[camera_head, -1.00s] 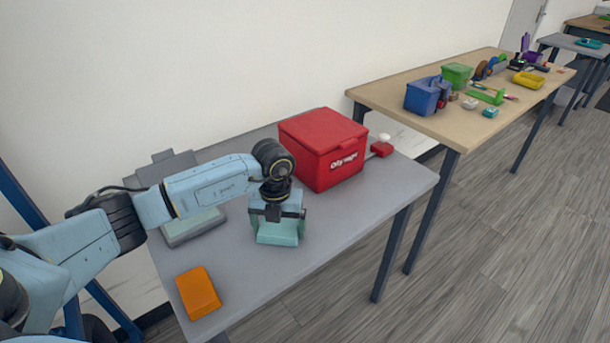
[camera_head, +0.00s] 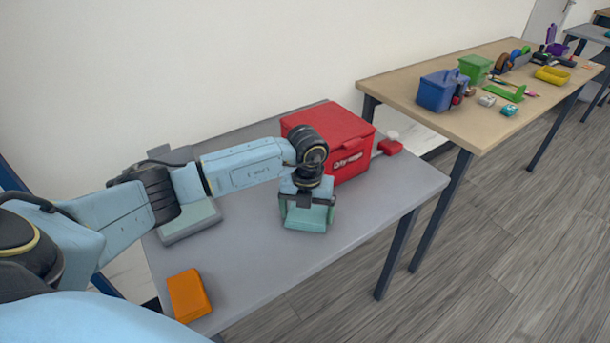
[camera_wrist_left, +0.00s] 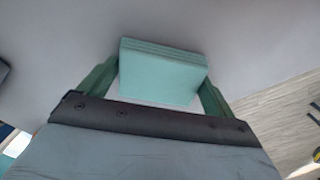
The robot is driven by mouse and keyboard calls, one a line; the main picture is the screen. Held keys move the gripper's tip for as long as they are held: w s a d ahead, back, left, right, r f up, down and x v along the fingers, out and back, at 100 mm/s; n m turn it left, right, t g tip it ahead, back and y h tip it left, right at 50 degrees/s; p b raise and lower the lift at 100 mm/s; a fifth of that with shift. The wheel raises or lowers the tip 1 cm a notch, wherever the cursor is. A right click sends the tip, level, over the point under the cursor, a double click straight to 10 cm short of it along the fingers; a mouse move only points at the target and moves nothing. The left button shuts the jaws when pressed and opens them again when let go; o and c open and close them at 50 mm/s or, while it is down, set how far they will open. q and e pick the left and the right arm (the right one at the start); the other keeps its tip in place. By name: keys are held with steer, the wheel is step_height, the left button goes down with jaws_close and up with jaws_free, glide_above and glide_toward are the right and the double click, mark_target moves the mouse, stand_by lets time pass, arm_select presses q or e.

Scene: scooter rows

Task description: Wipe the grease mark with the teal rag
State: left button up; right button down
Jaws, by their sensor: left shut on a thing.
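The teal rag (camera_head: 305,218) is a folded, thick teal pad at the middle of the grey table (camera_head: 255,258), in front of the red box. My left gripper (camera_head: 307,203) is above it, pointing down and shut on the rag. In the left wrist view the rag (camera_wrist_left: 163,72) sits between the two green fingers of my left gripper (camera_wrist_left: 160,88). I cannot tell whether the rag touches the tabletop. No grease mark shows in these frames; the rag and arm may hide it. My right gripper is out of view.
A red box (camera_head: 335,135) stands just behind the gripper, with a small red item (camera_head: 390,147) beside it. A grey device (camera_head: 188,222) is at the left and an orange block (camera_head: 188,294) at the front left. The table's front right is clear. A cluttered wooden table (camera_head: 480,125) stands beyond.

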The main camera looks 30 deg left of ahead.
arm_select(q)
steer(key=r, duration=0.1)
steer(key=r+p, duration=0.1)
steer(key=r, duration=0.1)
steer(key=r+p, duration=0.1)
steer(key=shift+s+r, duration=0.25)
step_height(320, 180, up, 2)
steer(key=shift+r+p, duration=0.15)
steer(key=shift+p, duration=0.95)
steer(key=shift+r+p, duration=0.55)
steer(key=shift+r, duration=0.1)
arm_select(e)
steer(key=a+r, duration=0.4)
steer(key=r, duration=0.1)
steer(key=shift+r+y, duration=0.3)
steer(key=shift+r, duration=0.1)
arm_select(q)
steer(key=shift+a, duration=0.1)
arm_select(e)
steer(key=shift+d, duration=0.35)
